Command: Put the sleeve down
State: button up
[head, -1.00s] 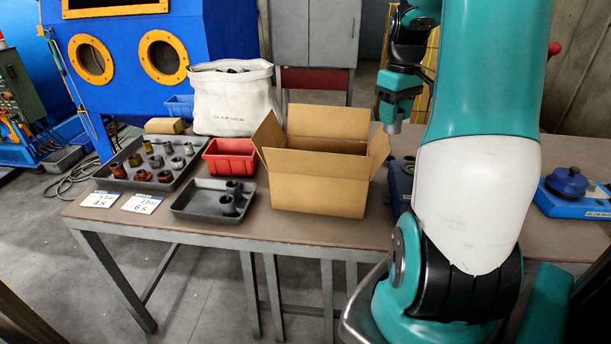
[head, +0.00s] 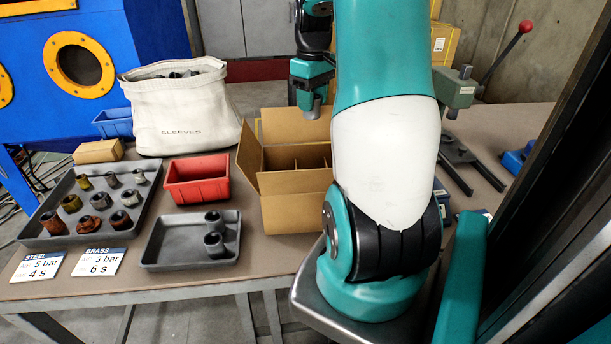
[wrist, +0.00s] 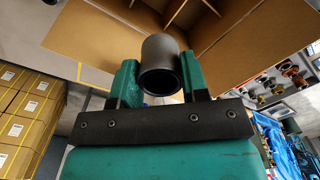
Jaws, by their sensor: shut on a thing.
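My gripper (wrist: 160,85) is shut on a dark grey sleeve (wrist: 160,62), a short tube whose open end faces the wrist camera. In the head view my gripper (head: 312,102) is above the rear right part of the open cardboard box (head: 292,212), and the sleeve's grey end shows small at its tip. The box has cardboard dividers inside, and its walls and dividers also show beyond the sleeve in the wrist view (wrist: 95,45). The sleeve appears held above the box, apart from it. My arm hides the box's right side.
A small grey tray (head: 165,255) with dark sleeves, a red bin (head: 197,192) and a larger tray (head: 40,237) of fittings stand left of the box. A white sack (head: 180,130) marked SLEEVES is behind. A lever press (head: 458,90) stands at the right.

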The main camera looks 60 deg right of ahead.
notch_tip(320, 180, down, 18)
jog(key=shift+f, duration=0.1)
dwell(0.4)
jog(key=shift+f+b, duration=0.4)
jog(key=shift+f, duration=0.2)
jog(key=o, duration=0.8)
jog(key=shift+s, duration=0.1)
